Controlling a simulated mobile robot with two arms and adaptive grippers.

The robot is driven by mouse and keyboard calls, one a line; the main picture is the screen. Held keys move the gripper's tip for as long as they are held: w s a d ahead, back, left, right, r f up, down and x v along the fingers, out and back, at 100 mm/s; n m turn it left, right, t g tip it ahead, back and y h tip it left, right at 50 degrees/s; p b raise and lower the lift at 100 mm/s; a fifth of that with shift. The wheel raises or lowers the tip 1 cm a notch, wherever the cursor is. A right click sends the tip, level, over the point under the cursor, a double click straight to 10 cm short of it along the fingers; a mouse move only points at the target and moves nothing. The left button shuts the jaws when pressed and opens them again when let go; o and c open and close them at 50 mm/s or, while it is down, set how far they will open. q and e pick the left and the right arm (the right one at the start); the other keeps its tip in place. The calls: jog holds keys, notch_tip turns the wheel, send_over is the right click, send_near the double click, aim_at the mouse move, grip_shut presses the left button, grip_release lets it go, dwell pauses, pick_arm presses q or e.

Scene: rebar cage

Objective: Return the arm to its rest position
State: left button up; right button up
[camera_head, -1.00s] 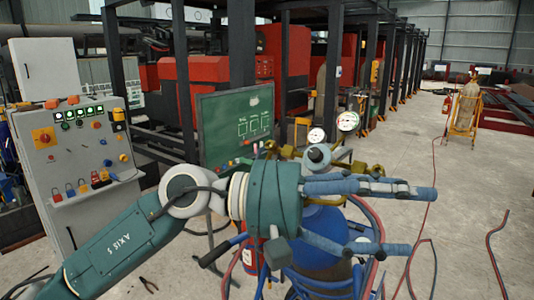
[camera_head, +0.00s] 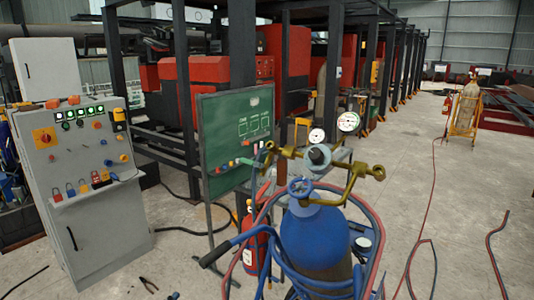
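Neither of my grippers shows in the head view now, and no part of my arms is in the picture. Whether the grippers are open or shut cannot be seen. A blue gas cylinder (camera_head: 315,238) stands upright at the lower middle, with brass valves and two round gauges (camera_head: 348,122) on top.
A grey control cabinet (camera_head: 85,190) stands at the left. A green board (camera_head: 236,138) stands behind the cylinder, near a red extinguisher (camera_head: 255,240). Pliers (camera_head: 149,285) lie on the floor. A yellow cylinder cart (camera_head: 464,112) is far right. Hoses cross the open concrete floor.

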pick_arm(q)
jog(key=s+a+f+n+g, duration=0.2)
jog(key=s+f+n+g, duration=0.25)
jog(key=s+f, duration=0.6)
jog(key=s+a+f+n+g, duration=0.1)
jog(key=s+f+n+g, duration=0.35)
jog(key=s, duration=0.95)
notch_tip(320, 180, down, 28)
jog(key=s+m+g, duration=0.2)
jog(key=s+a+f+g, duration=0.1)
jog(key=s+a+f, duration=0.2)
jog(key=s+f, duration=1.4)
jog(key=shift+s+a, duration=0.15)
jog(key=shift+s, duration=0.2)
